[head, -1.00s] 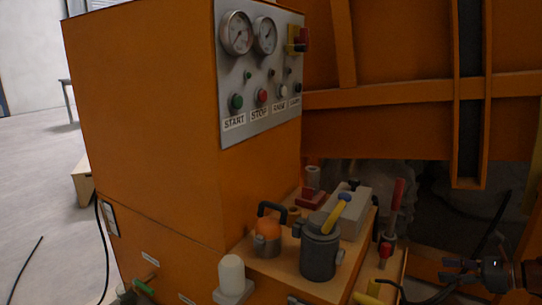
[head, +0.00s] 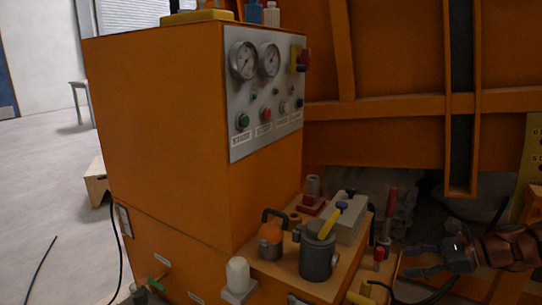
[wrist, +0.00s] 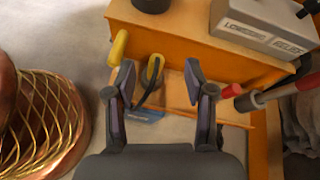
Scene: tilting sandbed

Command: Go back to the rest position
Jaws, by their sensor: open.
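My gripper (head: 428,260) is at the right of the head view, low beside the orange machine, with its fingers pointing left. In the wrist view my gripper (wrist: 160,100) has its two fingers spread apart with nothing between them. Beyond the fingers are the orange ledge (wrist: 180,38), a yellow handle (wrist: 118,48) and a red-tipped lever (wrist: 245,102). None of these is seen to be held.
The orange cabinet (head: 165,140) carries a gauge panel (head: 266,135). A red lever (head: 389,212) stands near my gripper. A copper mesh basket (wrist: 45,125) is close at left in the wrist view. Open floor (head: 45,190) lies left.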

